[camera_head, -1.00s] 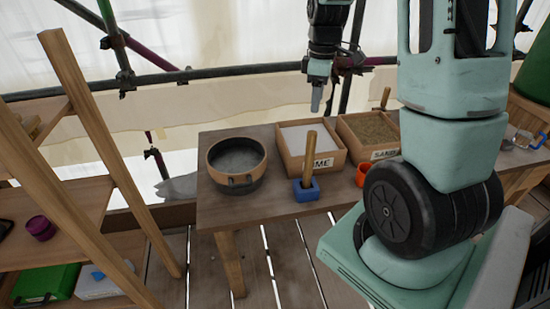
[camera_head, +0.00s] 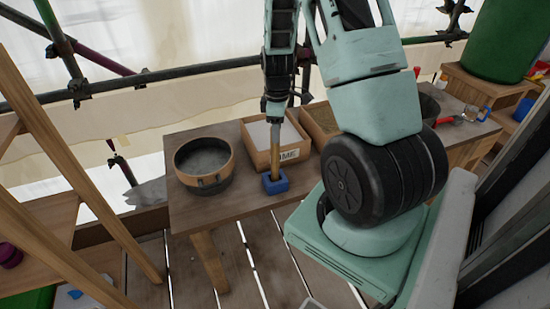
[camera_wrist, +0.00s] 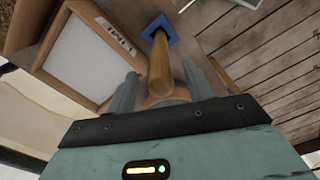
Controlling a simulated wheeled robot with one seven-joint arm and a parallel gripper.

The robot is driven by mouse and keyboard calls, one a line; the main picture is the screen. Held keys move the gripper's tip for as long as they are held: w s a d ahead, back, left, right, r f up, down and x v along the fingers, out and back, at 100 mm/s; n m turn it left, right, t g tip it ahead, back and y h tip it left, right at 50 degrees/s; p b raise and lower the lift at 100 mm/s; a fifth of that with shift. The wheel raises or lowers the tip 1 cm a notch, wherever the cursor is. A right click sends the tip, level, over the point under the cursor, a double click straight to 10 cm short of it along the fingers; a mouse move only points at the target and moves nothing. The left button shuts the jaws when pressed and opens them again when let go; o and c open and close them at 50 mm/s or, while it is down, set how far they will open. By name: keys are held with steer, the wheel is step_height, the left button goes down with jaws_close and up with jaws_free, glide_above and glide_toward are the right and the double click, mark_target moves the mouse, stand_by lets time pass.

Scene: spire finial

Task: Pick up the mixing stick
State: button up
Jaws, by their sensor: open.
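The mixing stick (camera_head: 277,158) is a wooden rod standing nearly upright in a small blue holder (camera_head: 275,184) near the front edge of the workbench (camera_head: 236,203). My gripper (camera_head: 275,120) is over the holder, pointing down, at the stick's upper part. In the wrist view the stick (camera_wrist: 160,62) runs between the two grey fingers of my gripper (camera_wrist: 159,72), and the blue holder (camera_wrist: 158,28) is at its far end. The fingers are open, one on each side of the stick. Whether either finger touches it I cannot tell.
A dark mixing bowl (camera_head: 204,166) stands left of the stick. A wooden box of white powder with a partly hidden label (camera_head: 288,154) is close behind it. The sand box (camera_head: 318,122) is partly hidden by my arm. Scaffold poles cross behind the bench.

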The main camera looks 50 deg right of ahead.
mark_target(274, 148)
steer(key=shift+w+a+f+p, duration=0.15)
steer(key=shift+f+p, duration=0.35)
steer(key=shift+f, duration=0.75)
steer(key=shift+w+d+f+p, duration=0.1)
steer(key=shift+f+p, duration=0.35)
steer(key=shift+f, duration=0.8)
jaws_close()
